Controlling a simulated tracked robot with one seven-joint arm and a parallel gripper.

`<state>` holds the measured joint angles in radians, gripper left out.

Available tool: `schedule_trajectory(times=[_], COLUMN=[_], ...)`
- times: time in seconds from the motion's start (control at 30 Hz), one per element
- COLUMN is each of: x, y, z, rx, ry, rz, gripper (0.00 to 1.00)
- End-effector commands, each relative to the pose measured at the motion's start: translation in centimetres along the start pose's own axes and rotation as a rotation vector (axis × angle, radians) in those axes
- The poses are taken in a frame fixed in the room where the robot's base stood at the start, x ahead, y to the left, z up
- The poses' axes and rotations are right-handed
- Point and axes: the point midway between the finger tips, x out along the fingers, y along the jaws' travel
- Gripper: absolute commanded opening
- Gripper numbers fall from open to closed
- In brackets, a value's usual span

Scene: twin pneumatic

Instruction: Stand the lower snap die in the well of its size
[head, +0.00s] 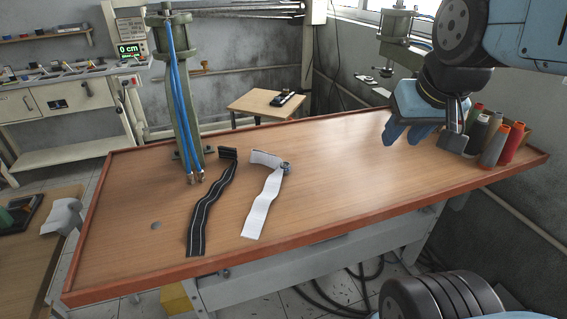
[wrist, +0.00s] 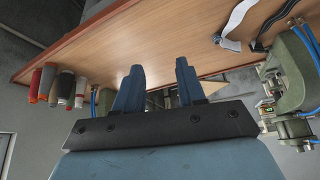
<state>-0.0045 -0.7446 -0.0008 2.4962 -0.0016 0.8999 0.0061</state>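My gripper (head: 403,136) hangs above the right part of the wooden workbench (head: 340,180), left of the thread spools. In the wrist view its two blue fingers (wrist: 159,68) stand apart with nothing between them. A small grey metal piece (head: 286,168) sits at the upper end of the white strip, far to the left of my gripper; I cannot tell whether it is the lower snap die. A dark block or tray (head: 282,99) lies on the small wooden table (head: 262,106) behind the bench; any wells in it are too small to make out.
A black strip (head: 205,210) and a white strip (head: 263,207) lie on the bench. A green press (head: 178,90) with blue hoses stands at its back left. Several thread spools (head: 493,145) stand at the right end. The bench between strips and spools is clear.

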Motion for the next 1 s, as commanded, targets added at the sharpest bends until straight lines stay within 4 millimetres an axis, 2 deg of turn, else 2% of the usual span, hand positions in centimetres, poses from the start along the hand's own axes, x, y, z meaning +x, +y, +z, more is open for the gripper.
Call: schedule_trajectory(times=[0.17,0.27,0.47,0.7,1.0], x=[1.1,2.2,5.4,10.1,16.3], y=[-0.8,-1.7,-4.5,-9.2,-15.9], z=[-1.9,-3.9,-7.9,-11.8,-14.4], rx=[0.012,0.026,0.052,0.075,0.092], ry=[-0.029,-0.053,-0.106,-0.161,-0.208], rz=[-0.01,-0.015,-0.021,-0.008,0.025], gripper=[0.39,0.39,0.39,0.39,0.39])
